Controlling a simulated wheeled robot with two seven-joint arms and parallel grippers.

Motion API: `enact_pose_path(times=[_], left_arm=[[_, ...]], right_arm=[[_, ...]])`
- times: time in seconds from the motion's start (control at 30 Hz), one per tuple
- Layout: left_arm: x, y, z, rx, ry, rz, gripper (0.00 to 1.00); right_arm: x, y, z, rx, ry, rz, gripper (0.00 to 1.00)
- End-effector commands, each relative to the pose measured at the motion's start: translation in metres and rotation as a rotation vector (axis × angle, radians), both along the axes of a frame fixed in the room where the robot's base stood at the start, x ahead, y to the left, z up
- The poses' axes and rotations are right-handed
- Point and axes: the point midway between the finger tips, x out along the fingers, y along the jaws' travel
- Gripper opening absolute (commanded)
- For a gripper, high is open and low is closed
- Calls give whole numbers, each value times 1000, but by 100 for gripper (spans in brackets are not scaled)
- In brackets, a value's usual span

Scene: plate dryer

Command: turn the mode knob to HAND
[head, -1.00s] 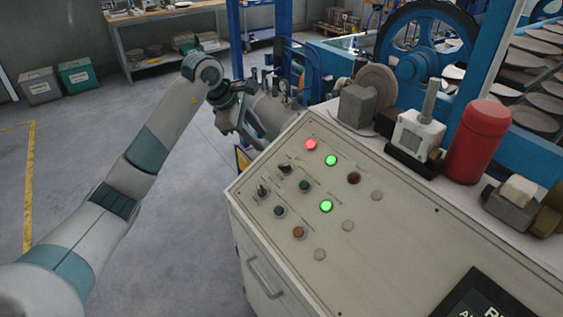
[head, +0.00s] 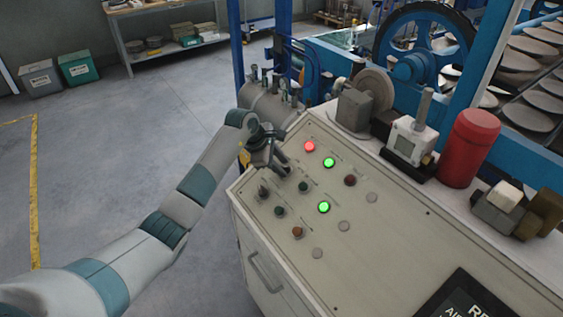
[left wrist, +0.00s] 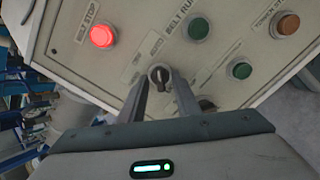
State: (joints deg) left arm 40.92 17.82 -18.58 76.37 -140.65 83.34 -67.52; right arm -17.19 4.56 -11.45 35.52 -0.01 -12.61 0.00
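A dark selector knob with a pale face (left wrist: 159,76) shows in the left wrist view, with small lettering above it that seems to read AUTO; the rest is too small to read surely. My left gripper (left wrist: 161,88) has its two fingers apart, one on each side of this knob, with gaps visible. In the head view, my left gripper (head: 284,168) is over the upper left of the control panel (head: 385,235) and covers this knob. A second dark knob (head: 263,191) is nearer the panel's left edge; it is partly hidden in the left wrist view (left wrist: 207,105). My right gripper is not seen.
Near the knob are a lit red button (head: 309,146), lit green buttons (head: 328,162) and (head: 323,207), and dark green buttons (left wrist: 198,28) and (left wrist: 240,69). A red cylinder (head: 470,148) and a grey motor-like block (head: 354,109) stand on the cabinet's back edge.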

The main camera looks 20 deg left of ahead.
Motion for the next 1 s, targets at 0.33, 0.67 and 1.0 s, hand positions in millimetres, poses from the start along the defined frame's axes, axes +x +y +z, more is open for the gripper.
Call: enact_pose_path(times=[0.33, 0.67, 1.0], left_arm=[[2, -2, -4, 0, -1, -1, 30], [2, -2, -4, 0, 0, 0, 2], [2, -1, -7, -12, 9, 31, 2]], right_arm=[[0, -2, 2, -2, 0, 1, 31], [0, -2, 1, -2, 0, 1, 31], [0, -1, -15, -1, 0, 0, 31]])
